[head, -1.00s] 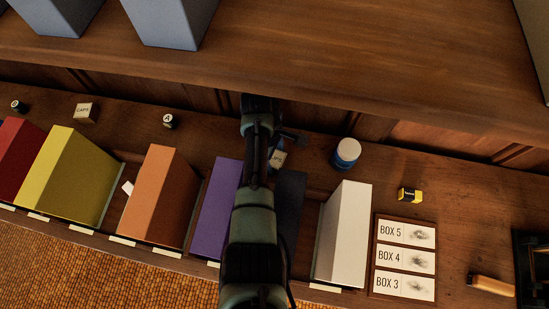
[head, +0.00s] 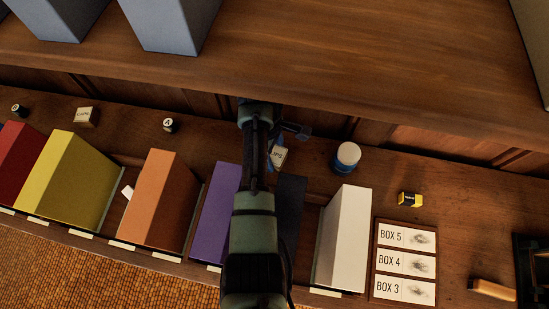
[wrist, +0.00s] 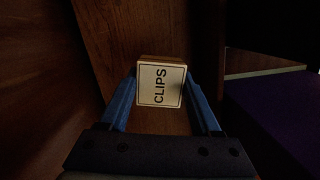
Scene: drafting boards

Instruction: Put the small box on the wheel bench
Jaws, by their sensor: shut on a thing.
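A small cream box labelled CLIPS (wrist: 161,84) sits between the blue fingers of my gripper (wrist: 163,100), which is shut on it, in the wrist view. In the head view part of the box (head: 278,156) shows beside my arm, and the arm hides most of the gripper (head: 271,158). A similar small box labelled CAPS (head: 86,116) stands on the wooden shelf at the left. I cannot tell any surface here as the wheel bench.
Red, yellow (head: 70,185), orange (head: 160,200), purple (head: 213,215), dark and white (head: 345,240) upright files line the shelf front. A blue-and-white jar (head: 346,157) and yellow-black box (head: 409,199) stand right of my gripper. A higher wooden ledge (head: 350,70) runs behind.

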